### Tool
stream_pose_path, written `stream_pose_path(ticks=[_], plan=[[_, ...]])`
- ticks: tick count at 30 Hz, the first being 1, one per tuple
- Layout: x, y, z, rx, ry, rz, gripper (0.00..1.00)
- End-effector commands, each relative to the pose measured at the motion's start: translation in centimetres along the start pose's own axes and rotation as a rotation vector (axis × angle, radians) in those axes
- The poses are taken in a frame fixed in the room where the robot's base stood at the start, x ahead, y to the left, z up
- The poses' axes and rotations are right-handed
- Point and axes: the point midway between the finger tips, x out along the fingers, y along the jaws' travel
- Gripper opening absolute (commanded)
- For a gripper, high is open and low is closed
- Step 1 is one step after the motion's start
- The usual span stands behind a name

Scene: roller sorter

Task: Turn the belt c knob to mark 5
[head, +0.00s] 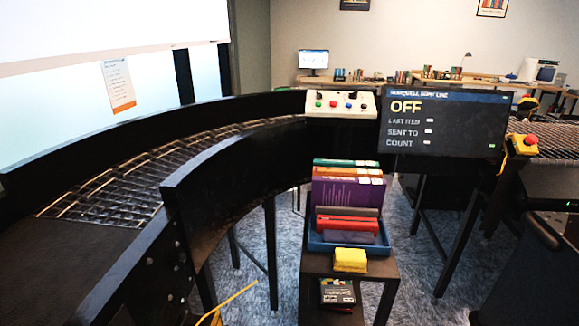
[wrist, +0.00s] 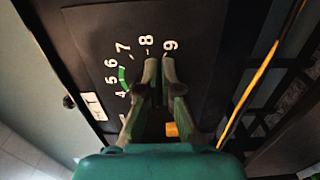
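In the wrist view, a black dial panel (wrist: 90,45) fills much of the picture. White numerals from about 4 to 9 curve around the dial, with a short green arc (wrist: 122,80) beside the 5. My gripper (wrist: 159,62) lies over the dial's middle, its fingertips near the 8 and 9 with a narrow gap between them. The knob and its pointer are hidden or too dark to make out, so I cannot tell whether the fingers touch or hold it. A white label (wrist: 94,106) at the panel's left is only partly readable. My gripper is not visible in the head view.
A curved roller conveyor (head: 120,185) with black side walls takes up the left. A control box (head: 340,103) stands beside a screen (head: 444,122) reading OFF. A small table (head: 385,268) holds a blue tray (head: 318,243) of books and a yellow block (head: 350,260). Red stop buttons show at right.

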Motion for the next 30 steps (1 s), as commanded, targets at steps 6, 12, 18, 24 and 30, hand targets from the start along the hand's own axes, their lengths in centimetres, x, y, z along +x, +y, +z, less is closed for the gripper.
stream_pose_path(ticks=[6,12,18,24,30], plan=[[0.1,-0.2,-0.3,0.001,0.006,-0.002,0.00],[0.1,-0.2,-0.3,0.001,0.007,-0.002,0.00],[0.1,-0.4,0.1,0.001,0.007,-0.002,0.00],[-0.1,-0.5,0.6,0.001,0.005,-0.001,0.00],[-1.9,-0.5,0.7,0.000,0.001,-0.001,0.00]])
